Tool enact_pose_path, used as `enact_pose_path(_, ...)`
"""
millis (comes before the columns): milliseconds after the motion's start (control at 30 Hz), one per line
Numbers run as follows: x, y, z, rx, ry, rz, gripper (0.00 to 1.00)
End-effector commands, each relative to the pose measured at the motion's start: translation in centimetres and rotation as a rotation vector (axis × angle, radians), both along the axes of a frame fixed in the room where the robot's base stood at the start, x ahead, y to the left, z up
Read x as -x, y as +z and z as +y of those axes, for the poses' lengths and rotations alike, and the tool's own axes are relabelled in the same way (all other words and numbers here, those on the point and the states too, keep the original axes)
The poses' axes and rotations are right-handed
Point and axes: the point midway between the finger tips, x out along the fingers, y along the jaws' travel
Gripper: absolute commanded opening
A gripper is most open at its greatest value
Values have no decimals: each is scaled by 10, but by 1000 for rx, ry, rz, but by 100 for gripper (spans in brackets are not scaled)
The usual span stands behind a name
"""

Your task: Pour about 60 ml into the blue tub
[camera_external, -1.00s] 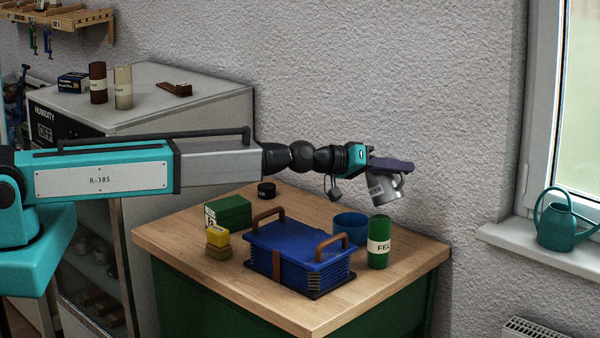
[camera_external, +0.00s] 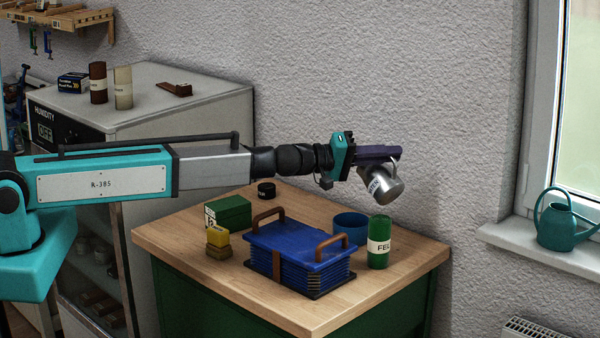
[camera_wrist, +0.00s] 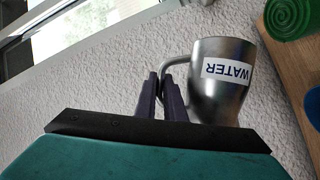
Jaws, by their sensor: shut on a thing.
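My gripper (camera_external: 383,156) is shut on the handle of a grey metal jug (camera_external: 380,187) and holds it in the air above the table's back right part. In the wrist view the jug (camera_wrist: 221,85) has a white label reading WATER, and my gripper's dark fingers (camera_wrist: 168,92) close on its handle. The jug is tilted in the external view. The blue tub (camera_external: 350,227) stands on the table below and left of the jug, partly hidden behind the blue bundle and green roll. No stream of water shows, and the inside of the tub is hidden.
A green roll labelled FEL (camera_external: 379,243) stands right of the tub. A blue bundle with brown handles (camera_external: 297,250) lies in front. The table's front right (camera_external: 400,280) is clear.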

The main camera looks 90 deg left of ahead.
Motion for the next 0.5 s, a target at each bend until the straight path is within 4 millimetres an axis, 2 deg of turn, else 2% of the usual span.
enact_pose_path(500,5,-2,7,79,-1,-60,0)
